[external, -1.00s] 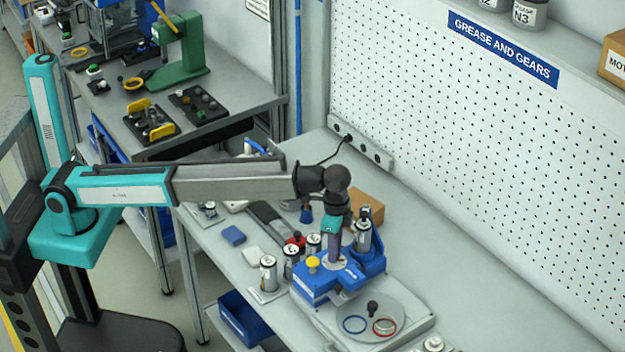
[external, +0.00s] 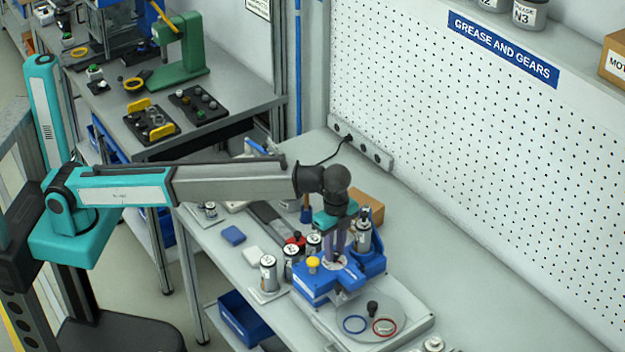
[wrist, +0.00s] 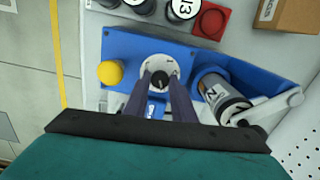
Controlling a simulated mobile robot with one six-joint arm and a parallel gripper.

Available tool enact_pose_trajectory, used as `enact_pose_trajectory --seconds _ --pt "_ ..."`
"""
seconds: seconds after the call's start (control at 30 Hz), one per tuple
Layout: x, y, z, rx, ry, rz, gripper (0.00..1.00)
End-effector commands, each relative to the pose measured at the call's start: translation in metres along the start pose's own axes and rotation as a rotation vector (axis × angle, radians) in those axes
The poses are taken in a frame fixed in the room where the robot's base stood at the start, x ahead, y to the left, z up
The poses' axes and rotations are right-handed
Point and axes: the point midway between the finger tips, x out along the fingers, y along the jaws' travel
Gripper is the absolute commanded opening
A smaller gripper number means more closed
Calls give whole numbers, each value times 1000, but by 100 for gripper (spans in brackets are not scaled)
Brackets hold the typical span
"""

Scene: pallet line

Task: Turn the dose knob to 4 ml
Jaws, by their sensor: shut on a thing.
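The dose knob (wrist: 160,79) is a small black knob with a pale pointer line, standing on a round white dial (wrist: 146,67) with markings too small to read. The dial sits on top of the blue dosing machine (external: 318,288). My gripper (wrist: 159,82) points down over the dial, its two purple fingers closed on the knob's sides. A yellow button (wrist: 110,73) is left of the dial in the wrist view.
Several cans (external: 268,272) stand left of the machine. A round plate (external: 352,308) with a blue ring and a red ring is in front. A cardboard box (external: 367,206) stands behind.

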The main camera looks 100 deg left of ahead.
Motion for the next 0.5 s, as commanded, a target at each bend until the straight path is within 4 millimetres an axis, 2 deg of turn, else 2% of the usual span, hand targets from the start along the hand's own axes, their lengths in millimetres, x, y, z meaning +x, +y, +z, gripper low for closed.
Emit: enact_pose_trajectory --seconds 0.23,0.27,0.3,0.37,0.5 --pt "-1 0 0 -1 2 -2 1" --pt "-1 0 0 -1 2 -2 25" --pt "-1 0 0 -1 2 -2 31" --pt "-1 0 0 -1 2 -1 42" --pt "0 0 0 -1 1 -1 42"
